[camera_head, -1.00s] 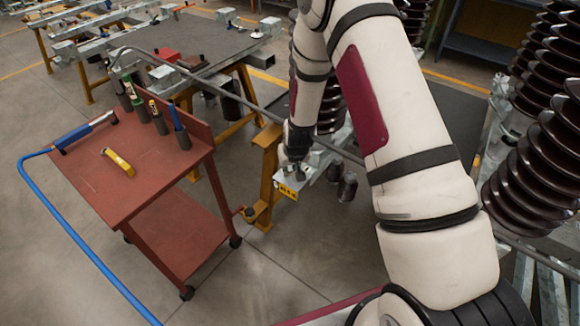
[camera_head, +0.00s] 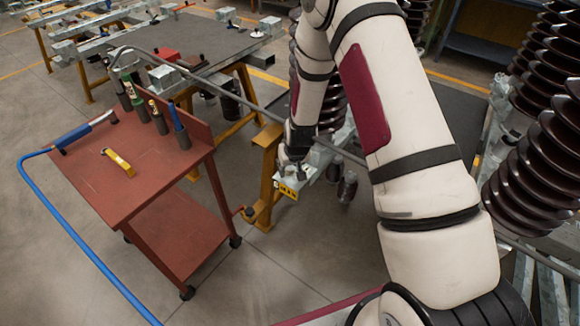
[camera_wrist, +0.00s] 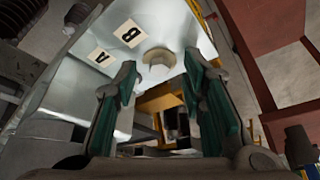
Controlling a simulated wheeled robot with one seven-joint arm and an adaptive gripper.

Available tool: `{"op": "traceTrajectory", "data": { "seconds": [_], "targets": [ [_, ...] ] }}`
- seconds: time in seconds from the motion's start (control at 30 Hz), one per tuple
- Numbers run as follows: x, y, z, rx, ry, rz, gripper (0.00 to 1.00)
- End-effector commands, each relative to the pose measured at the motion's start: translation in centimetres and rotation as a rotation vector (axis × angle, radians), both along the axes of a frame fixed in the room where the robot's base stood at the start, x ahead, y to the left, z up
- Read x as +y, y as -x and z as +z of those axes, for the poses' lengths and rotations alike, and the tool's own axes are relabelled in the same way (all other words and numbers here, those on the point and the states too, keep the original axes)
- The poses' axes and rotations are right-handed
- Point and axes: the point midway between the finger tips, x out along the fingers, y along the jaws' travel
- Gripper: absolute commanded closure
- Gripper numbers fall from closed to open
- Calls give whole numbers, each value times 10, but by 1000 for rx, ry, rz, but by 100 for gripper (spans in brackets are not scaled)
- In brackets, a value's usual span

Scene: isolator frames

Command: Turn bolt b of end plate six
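The end plate (camera_head: 287,188) is a pale metal plate with a yellow label, at the end of a steel beam beside the red cart. I cannot read its number. In the wrist view, the plate (camera_wrist: 183,25) carries a tag B (camera_wrist: 129,33) and a tag A (camera_wrist: 101,56). A pale hex bolt head (camera_wrist: 158,59) stands beside tag B. My gripper (camera_wrist: 160,75) is open, with its green-lined fingers apart on either side of the bolt head's line. I cannot tell whether they touch it. In the head view, my gripper (camera_head: 296,160) points down close over the plate.
A red cart (camera_head: 140,180) holds a yellow tool (camera_head: 118,161), a blue-hosed tool (camera_head: 85,132) and several upright holders. A yellow trestle (camera_head: 266,175) stands beside the plate. Dark ribbed insulators (camera_head: 535,180) stand at right. The floor in front is clear.

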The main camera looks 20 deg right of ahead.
Motion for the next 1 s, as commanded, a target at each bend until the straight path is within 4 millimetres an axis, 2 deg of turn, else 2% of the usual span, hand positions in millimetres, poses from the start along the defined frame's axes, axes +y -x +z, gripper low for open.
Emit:
{"op": "traceTrajectory", "data": {
  "seconds": [0.17, 0.5, 0.63, 0.8, 1.0],
  "targets": [
    [0, 6, 16, -2, 0, 0, 62],
    [1, 29, 75, -4, 1, 1, 62],
    [2, 37, 93, -4, 1, 1, 62],
    [2, 43, 106, -1, 0, 1, 62],
    [2, 45, 110, -1, 0, 1, 62]
  ]
}}
